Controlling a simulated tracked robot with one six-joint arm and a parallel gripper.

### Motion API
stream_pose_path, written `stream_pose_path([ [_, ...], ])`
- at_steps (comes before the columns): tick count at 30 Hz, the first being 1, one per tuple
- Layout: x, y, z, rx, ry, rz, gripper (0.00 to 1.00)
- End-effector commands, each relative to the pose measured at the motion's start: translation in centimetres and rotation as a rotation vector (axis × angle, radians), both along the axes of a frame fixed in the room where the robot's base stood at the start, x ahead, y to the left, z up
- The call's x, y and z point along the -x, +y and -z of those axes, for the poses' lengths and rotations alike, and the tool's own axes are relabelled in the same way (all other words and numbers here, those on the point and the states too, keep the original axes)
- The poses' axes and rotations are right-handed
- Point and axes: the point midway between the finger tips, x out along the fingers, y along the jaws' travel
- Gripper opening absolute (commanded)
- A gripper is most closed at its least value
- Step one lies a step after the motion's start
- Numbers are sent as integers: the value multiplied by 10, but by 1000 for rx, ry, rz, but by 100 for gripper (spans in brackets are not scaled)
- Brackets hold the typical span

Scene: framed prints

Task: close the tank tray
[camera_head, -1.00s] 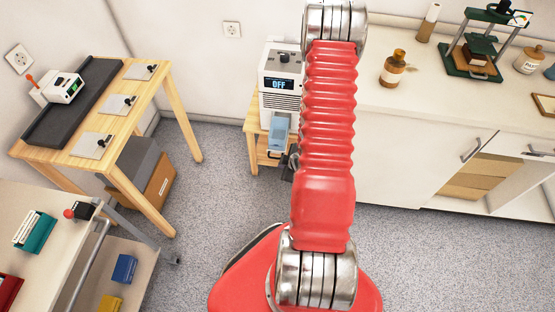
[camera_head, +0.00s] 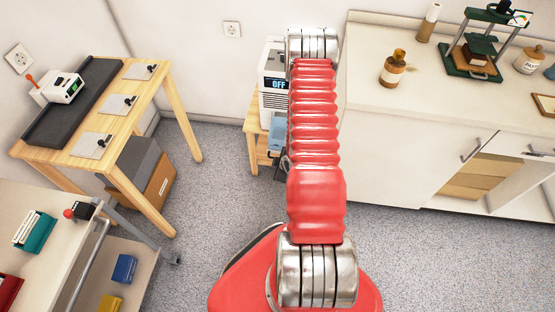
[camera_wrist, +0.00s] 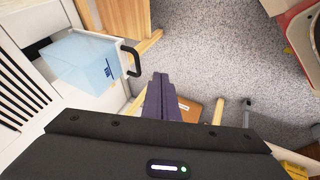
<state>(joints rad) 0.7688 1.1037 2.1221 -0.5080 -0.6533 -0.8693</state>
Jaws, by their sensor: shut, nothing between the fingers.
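The tank tray (camera_wrist: 85,62) is a clear blue box with a black handle (camera_wrist: 131,58) on its front. In the wrist view it sticks out of the white machine at the upper left. In the head view a small blue part of the tray (camera_head: 276,130) shows left of my arm, below the machine's OFF display (camera_head: 278,84). My gripper (camera_wrist: 160,82) is shut and empty. In the wrist view its dark fingers are below and right of the handle, apart from it in the picture. In the head view my arm hides the gripper and part of the machine.
The machine stands on a small wooden stand (camera_head: 253,125) by the wall. A white cabinet (camera_head: 390,150) is close on the right. A wooden table (camera_head: 130,70) stands at the left, with a brown box (camera_head: 158,185) under it. The grey floor between is clear.

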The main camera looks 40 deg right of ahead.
Motion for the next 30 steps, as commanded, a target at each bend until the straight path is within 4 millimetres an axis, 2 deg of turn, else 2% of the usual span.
stream_pose_path([
  [2, -5, -1, 9, 0, 1, -1, 0],
  [6, -17, -17, 12, 1, 0, 0, 0],
  [12, -27, -29, 15, -1, 1, 0, 0],
  [22, -29, -31, 15, -1, 0, 0, 0],
  [23, -28, -38, 15, 0, -1, 3, 0],
  [30, -32, -32, 15, -1, 0, -3, 0],
])
